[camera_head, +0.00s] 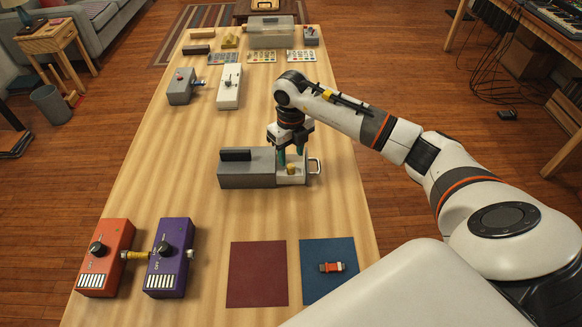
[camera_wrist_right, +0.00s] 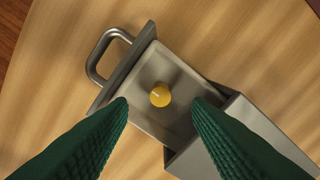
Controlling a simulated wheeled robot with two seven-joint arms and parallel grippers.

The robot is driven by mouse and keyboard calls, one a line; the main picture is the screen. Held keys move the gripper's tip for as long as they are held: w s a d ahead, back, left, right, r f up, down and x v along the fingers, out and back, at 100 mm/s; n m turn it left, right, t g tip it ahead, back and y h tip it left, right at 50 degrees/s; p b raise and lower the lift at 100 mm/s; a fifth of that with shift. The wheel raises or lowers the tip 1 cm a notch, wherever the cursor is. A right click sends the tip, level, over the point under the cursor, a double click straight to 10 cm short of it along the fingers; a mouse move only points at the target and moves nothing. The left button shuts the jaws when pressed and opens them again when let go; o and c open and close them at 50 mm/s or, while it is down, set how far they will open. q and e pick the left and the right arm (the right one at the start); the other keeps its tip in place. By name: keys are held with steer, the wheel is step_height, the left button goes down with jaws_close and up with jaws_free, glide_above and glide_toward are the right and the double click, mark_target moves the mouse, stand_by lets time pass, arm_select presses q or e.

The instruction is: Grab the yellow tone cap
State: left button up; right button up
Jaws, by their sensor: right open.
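The yellow tone cap (camera_head: 290,169) is a small round knob in the open drawer (camera_head: 299,179) of a grey box (camera_head: 246,174). In the right wrist view the yellow tone cap (camera_wrist_right: 160,95) sits near the middle of the pale drawer floor, with a light line on its top. My right gripper (camera_head: 291,155) is over the drawer, fingers pointing down. In the right wrist view its two green fingers (camera_wrist_right: 160,108) are apart, with the cap showing between and beyond them. Nothing is held. My left gripper is not in view.
The drawer handle (camera_wrist_right: 97,58) and walls surround the cap. Orange (camera_head: 104,258) and purple (camera_head: 170,258) pedals stand at front left. A maroon mat (camera_head: 257,274) and a blue mat (camera_head: 329,289) with a red-orange part (camera_head: 332,267) lie at front right. Grey (camera_head: 181,88) and white (camera_head: 229,88) pedals stand farther back.

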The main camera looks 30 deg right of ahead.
mark_target(290, 166)
step_height(290, 166, down, 4)
steer(key=shift+w+f, duration=0.15)
steer(key=shift+c, duration=0.6)
jaws_close()
